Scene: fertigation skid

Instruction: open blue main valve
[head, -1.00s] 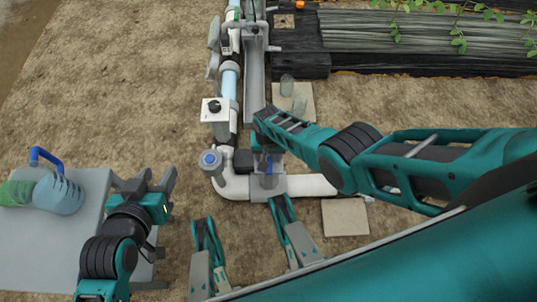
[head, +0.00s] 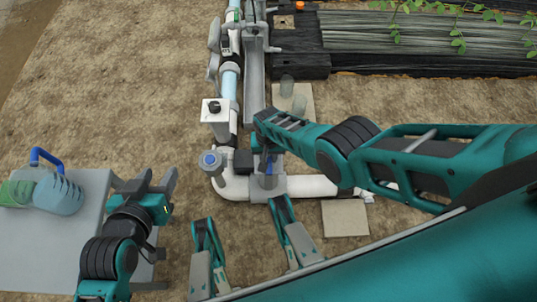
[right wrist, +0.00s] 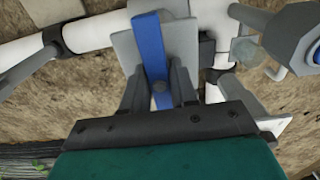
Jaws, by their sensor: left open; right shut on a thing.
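The blue main valve has a blue lever handle (head: 268,165) on a grey body on the white pipe (head: 305,186). In the right wrist view the handle (right wrist: 150,45) is a flat blue bar lying across the pipe's direction. My right gripper (right wrist: 160,88) is shut on the handle near its end, one finger on each side. In the head view my right gripper (head: 264,150) is mostly hidden under its own wrist. My left gripper (head: 157,177) is open and empty beside the grey table, well left of the valve.
A grey post with a blue cap (head: 210,160) and a white box with a black knob (head: 215,108) stand left of the valve. A grey table (head: 50,245) at far left holds a blue-handled jug (head: 58,193). A paving slab (head: 345,218) lies right of the valve.

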